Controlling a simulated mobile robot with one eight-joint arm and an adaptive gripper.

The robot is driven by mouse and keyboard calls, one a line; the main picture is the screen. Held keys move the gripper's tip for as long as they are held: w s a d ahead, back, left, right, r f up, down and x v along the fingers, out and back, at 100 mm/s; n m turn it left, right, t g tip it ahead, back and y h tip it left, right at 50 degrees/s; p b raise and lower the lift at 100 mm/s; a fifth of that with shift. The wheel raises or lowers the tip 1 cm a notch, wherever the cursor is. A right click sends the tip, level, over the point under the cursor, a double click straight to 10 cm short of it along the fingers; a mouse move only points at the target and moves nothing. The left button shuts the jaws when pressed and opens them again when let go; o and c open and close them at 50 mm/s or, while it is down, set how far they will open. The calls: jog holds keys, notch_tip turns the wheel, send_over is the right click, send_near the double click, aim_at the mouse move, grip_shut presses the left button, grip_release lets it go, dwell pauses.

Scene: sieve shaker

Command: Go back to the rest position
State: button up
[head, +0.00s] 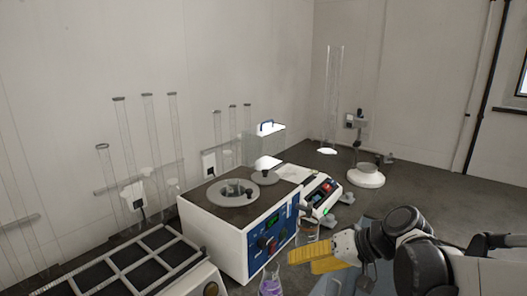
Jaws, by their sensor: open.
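My gripper (318,257) has yellow fingers and is at the lower middle right of the head view, with my arm reaching in from the right. It is open, and I see nothing held between the fingers. It is just right of a white box-shaped device (228,235) with a blue control panel and round fittings on its dark top. A glass beaker (308,232) stands close behind the fingers. The fingers partly overlap each other in this view, so the gap between them is hard to see.
A flask with purple liquid (271,284) stands at the bottom edge. A dark-gridded unit (128,267) is at lower left. A small white instrument (321,192) and a round white stand (366,178) are behind. Tall glass tubes line the wall.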

jog(key=s+d+t+h, duration=0.1)
jog(key=s+d+h, duration=0.3)
jog(key=s, duration=0.3)
jog(key=s+d+m+t+h, duration=0.1)
jog(key=s+d+h, duration=0.3)
jog(key=s, duration=0.4)
jog(key=shift+s+d, duration=0.2)
jog(key=shift+d, duration=0.15)
jog(key=shift+f, duration=0.1)
dwell(0.6)
